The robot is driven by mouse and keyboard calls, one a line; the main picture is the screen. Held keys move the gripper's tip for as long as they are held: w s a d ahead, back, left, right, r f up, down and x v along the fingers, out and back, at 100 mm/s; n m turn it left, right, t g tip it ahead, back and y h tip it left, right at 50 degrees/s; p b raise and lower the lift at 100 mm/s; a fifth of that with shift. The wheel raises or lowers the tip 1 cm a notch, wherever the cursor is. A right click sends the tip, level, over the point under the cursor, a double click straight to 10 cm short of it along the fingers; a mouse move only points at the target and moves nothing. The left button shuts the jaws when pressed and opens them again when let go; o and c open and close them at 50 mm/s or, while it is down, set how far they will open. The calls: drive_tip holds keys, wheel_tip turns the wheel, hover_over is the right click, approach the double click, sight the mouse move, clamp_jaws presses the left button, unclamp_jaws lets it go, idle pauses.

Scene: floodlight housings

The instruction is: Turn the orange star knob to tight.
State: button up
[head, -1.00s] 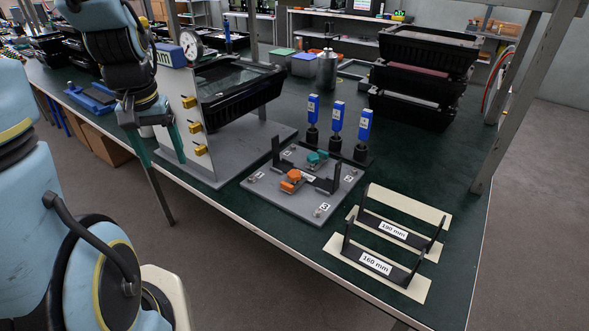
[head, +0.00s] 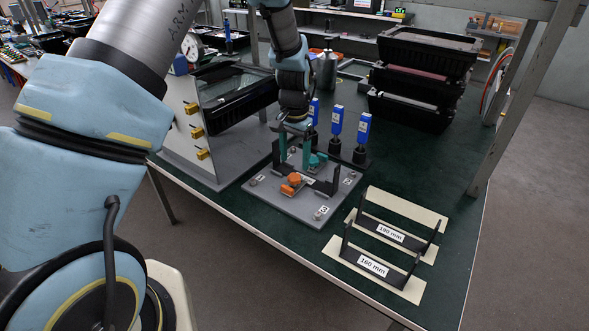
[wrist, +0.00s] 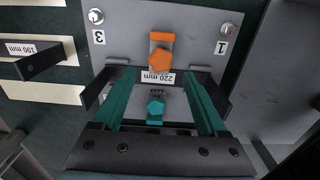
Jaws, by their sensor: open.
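My gripper (head: 295,158) is open and empty, pointing down over the rear of the plate. Whether its fingers touch the plate or teal knob, I cannot tell.
Blue-handled tools (head: 336,123) stand close behind the plate. A mirror-like panel with yellow clamps (head: 197,131) is to the left. Labelled 190 mm (head: 392,234) and 160 mm (head: 373,267) stands are at right. Bare green tabletop (head: 440,170) lies farther right.

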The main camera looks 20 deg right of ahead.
sight(294, 176)
drive_tip(key=shift+f+p, duration=0.65)
drive_tip(key=shift+f, duration=2.15)
drive_tip(key=shift+c, duration=0.2)
clamp_jaws()
